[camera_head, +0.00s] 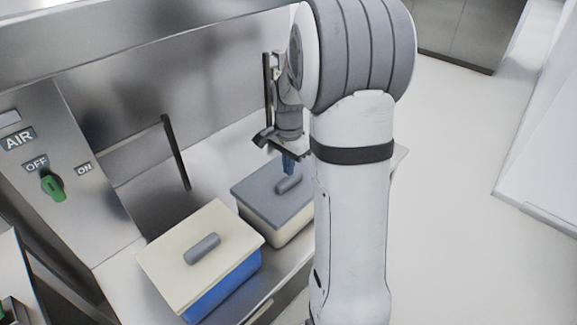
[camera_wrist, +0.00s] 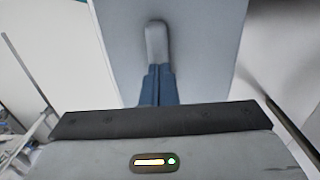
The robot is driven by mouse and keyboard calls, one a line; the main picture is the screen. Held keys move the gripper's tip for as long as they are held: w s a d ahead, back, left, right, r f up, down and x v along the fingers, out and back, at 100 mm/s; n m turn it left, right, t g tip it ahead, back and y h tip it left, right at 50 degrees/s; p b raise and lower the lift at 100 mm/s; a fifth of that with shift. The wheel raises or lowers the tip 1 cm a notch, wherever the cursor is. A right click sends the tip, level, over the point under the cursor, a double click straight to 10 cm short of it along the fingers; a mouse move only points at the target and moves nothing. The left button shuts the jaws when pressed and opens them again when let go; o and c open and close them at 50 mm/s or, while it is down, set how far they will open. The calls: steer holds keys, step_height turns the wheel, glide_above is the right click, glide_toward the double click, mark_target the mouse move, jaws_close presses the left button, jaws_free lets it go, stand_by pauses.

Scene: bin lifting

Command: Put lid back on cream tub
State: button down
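The cream tub (camera_head: 285,234) stands on the steel counter in the head view, with a flat grey lid (camera_head: 254,189) on top. The lid looks seated; its far side is partly behind my arm. A rounded grey handle (camera_head: 288,184) sits on the lid; it also shows in the wrist view (camera_wrist: 156,40). My gripper (camera_head: 289,172) points down at the handle. In the wrist view, its blue fingers (camera_wrist: 158,70) lie close together, with only a thin seam between them. Their tips are at the handle's near part; whether they touch it is unclear.
A blue tub (camera_head: 228,287) with a cream lid (camera_head: 165,262) and grey handle stands just left of the cream tub. A steel wall with a dark vertical bar (camera_head: 176,152) is behind. A panel with a green switch (camera_head: 52,186) is at left. Open floor lies right.

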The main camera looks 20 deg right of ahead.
step_height(320, 180, up, 5)
steer(key=p, duration=0.3)
steer(key=shift+r, duration=0.2)
stand_by(0.7)
steer(key=s+a+r+n+t, duration=0.1)
steer(key=s+a+r+n, duration=0.1)
steer(key=s+a+n, duration=0.2)
steer(key=s+a+r+n+t, duration=0.1)
steer(key=s+a+r+n, duration=0.2)
steer(key=s, duration=0.6)
steer(key=s+a+r+n+t, duration=0.1)
steer(key=s+a+r+n, duration=0.2)
steer(key=s+n, duration=0.3)
steer(key=shift+s+a+r+n, duration=0.2)
steer(key=shift+s+a+n, duration=0.1)
steer(key=shift+s+a, duration=0.45)
steer(key=shift+w+a, duration=0.1)
